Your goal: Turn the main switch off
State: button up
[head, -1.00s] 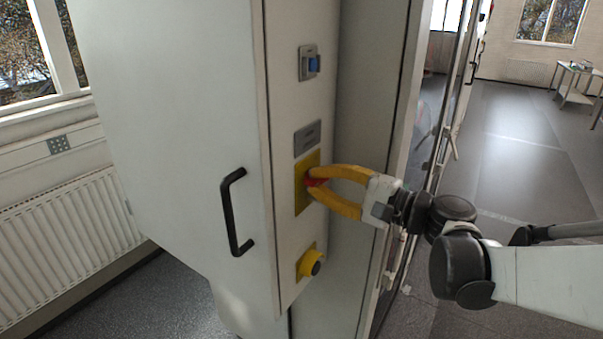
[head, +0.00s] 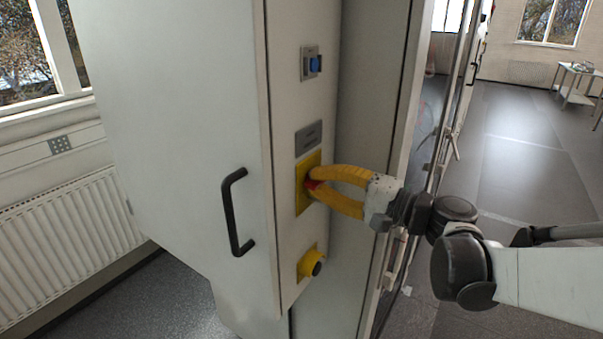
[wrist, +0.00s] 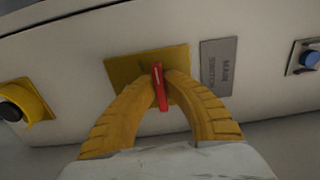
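The main switch has a red handle (wrist: 161,87) on a yellow square plate (head: 301,200). In the wrist view the handle stands nearly upright in the picture, across the line toward its grey label plate (wrist: 218,66), which reads MAIN SWITCH. In the head view that label sits just above the yellow plate. My gripper (head: 312,187) has two yellow ridged fingers, and its tips are closed around the red handle from both sides, also in the wrist view (wrist: 162,80). The fingers hide most of the handle in the head view.
A blue switch (head: 315,64) is higher on the same narrow cabinet panel. A yellow-based black button (head: 312,264) is below. A black door handle (head: 233,212) is on the cabinet's left face. A glazed door frame (head: 424,130) stands close behind my gripper.

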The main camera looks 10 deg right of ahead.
jog(key=o, duration=0.5)
jog(key=shift+c, duration=0.2)
jog(key=v, duration=0.8)
